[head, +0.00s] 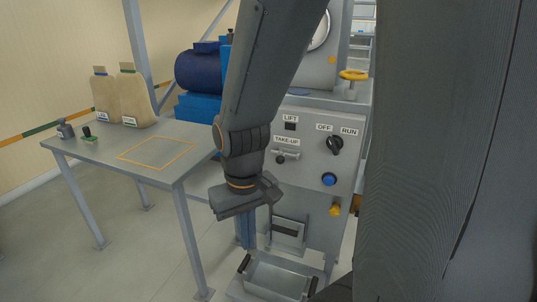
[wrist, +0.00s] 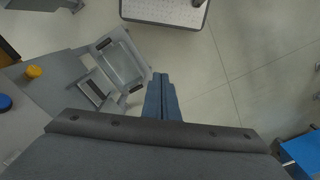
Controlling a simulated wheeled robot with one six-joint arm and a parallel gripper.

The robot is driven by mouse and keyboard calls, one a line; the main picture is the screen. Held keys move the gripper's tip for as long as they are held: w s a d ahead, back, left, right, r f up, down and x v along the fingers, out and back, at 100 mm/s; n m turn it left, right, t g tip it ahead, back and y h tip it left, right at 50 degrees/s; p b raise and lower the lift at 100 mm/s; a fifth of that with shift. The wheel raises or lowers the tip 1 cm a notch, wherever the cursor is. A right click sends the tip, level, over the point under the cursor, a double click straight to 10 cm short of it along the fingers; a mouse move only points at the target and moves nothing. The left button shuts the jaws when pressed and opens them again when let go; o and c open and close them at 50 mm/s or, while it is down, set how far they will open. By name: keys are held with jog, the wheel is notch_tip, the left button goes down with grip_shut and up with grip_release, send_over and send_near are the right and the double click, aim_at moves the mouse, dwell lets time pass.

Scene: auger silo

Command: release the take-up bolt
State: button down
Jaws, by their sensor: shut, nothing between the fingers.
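The take-up bolt (head: 281,159) is a small dark-headed fitting under the TAKE-UP label on the grey control panel (head: 309,187). A short slot or bar runs to its right; its exact setting is too small to tell. My gripper (head: 246,246) hangs in front of and below the panel's left side, pointing down, apart from the bolt. Its blue fingers (wrist: 160,82) are together and empty. The bolt does not show clearly in the wrist view.
The panel also has a rotary OFF/RUN switch (head: 335,145), a blue button (head: 329,180) and a yellow knob (head: 335,209). A table (head: 95,147) with sacks (head: 138,97) stands left. A yellow handwheel (head: 353,75) is above.

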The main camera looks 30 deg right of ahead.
aim_at(282, 157)
jog(key=w+d+r+m+h+p, duration=0.1)
jog(key=w+d+r+m+h, duration=0.1)
jog(key=w, duration=0.6)
jog(key=w+d+r+m+h+p, duration=0.1)
jog(key=w+d+r+m+h, duration=0.2)
jog(key=w, duration=0.5)
jog(key=w+d+r+m+h+p, duration=0.1)
jog(key=w+d+r+m+h, duration=0.2)
jog(key=w, duration=0.6)
notch_tip(282, 157, up, 3)
jog(key=shift+d+f+m, duration=0.15)
jog(key=shift+m, duration=0.75)
jog(key=s+d+f+p, duration=0.2)
jog(key=d+f+p, duration=0.2)
jog(key=d+f, duration=0.3)
jog(key=shift+s+d+p, duration=0.35)
jog(key=shift+s+d, duration=0.05)
jog(key=shift+d, duration=0.8)
